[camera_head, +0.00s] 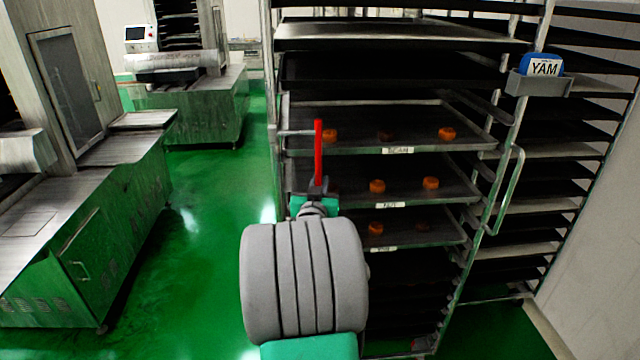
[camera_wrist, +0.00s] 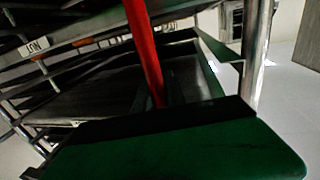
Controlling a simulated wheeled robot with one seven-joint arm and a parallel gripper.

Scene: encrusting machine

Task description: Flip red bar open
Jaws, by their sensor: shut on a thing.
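The red bar (camera_head: 318,150) stands upright at the left front of the tray rack, in front of the trays. A thin metal rod joins it to the rack's left post near its upper half. My gripper (camera_head: 318,188) is at the bar's lower end and is shut on it. In the wrist view the red bar (camera_wrist: 145,50) rises, slightly tilted, from behind the dark edge of my gripper (camera_wrist: 160,105). The fingertips themselves are mostly hidden there.
The rack holds several trays (camera_head: 398,150) with orange round pieces. A blue YAM card holder (camera_head: 541,70) hangs on the right post, above a curved handle (camera_head: 508,190). Metal machines (camera_head: 85,230) stand at left. Green floor (camera_head: 205,200) lies clear between them and the rack.

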